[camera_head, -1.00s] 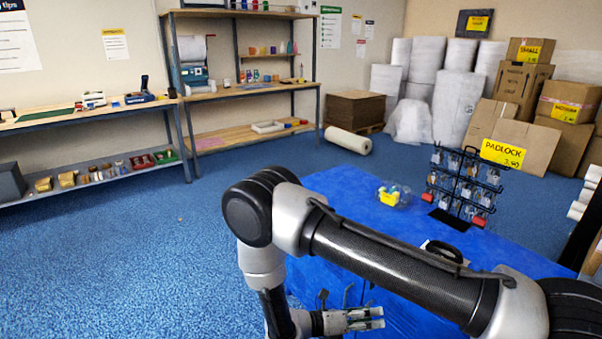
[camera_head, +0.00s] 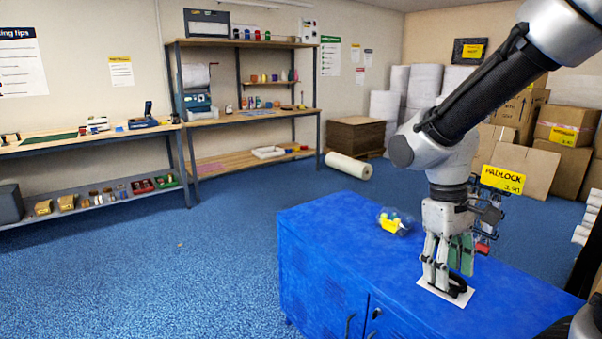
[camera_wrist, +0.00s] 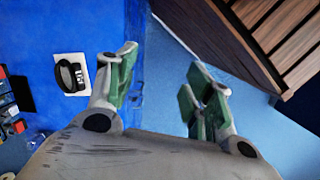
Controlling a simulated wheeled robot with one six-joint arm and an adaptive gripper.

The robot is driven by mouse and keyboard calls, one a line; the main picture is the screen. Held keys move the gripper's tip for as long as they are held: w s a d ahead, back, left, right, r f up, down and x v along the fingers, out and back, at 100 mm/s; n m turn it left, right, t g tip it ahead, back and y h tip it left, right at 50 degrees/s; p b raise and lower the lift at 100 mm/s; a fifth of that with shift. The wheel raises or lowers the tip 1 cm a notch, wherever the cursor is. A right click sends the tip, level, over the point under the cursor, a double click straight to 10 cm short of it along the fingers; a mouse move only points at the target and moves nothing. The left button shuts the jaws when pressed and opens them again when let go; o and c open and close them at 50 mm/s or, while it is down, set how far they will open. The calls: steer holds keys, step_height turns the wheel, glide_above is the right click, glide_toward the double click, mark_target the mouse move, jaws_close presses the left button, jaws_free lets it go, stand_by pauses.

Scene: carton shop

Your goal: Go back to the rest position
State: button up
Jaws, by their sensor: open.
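My gripper (camera_head: 449,258) hangs pointing down over the blue cabinet (camera_head: 330,222) at the right of the head view. Its green-padded fingers also show in the wrist view (camera_wrist: 160,88), spread apart with nothing between them. A black item on a white card (camera_head: 446,291) lies on the cabinet top just behind or below the fingertips in the head view. In the wrist view the black item (camera_wrist: 70,75) lies to the left of the fingers, apart from them. The arm and gripper hide much of the padlock rack.
A padlock display rack (camera_head: 490,215) with a yellow sign (camera_head: 503,179) and a clear container with yellow (camera_head: 394,221) stand on the cabinet. A brown slatted wooden thing (camera_wrist: 265,35) is at the wrist view's upper right.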

steer(key=s+d+r+m+t+y, duration=0.1)
steer(key=s+d+r+m+t, duration=0.4)
steer(key=d+r, duration=0.3)
step_height(320, 180, up, 3)
steer(key=shift+s+d+r+t, duration=0.1)
steer(key=shift+s+d+t, duration=0.1)
steer(key=shift+s+t, duration=0.35)
steer(key=shift+w, duration=0.1)
